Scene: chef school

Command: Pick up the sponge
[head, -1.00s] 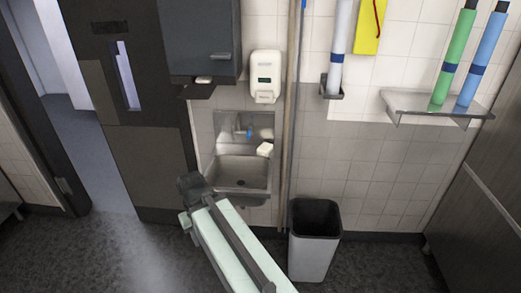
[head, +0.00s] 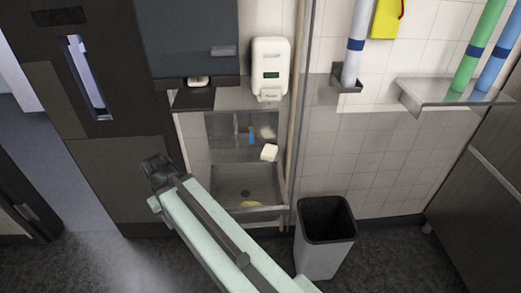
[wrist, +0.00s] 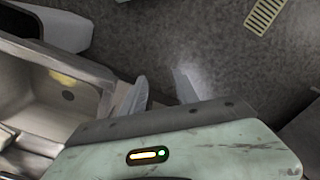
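A small pale block (head: 269,152), which looks like the sponge, rests at the right back of the metal sink (head: 245,178). A yellowish patch (head: 250,204) shows low in the basin near the drain, and also in the wrist view (wrist: 62,77); I cannot tell whether it is an object or a reflection. In the head view, my gripper (head: 157,170) is left of the sink, apart from the pale block. In the wrist view, its two fingers (wrist: 162,92) stand apart with floor showing between them, and nothing is held. The pale block is not clearly visible there.
A soap dispenser (head: 269,68) hangs above the sink, and a dark cabinet (head: 195,35) is at upper left. A grey bin (head: 325,238) stands on the floor right of the sink. A metal shelf (head: 455,95) juts from the wall. Floor at lower left is clear.

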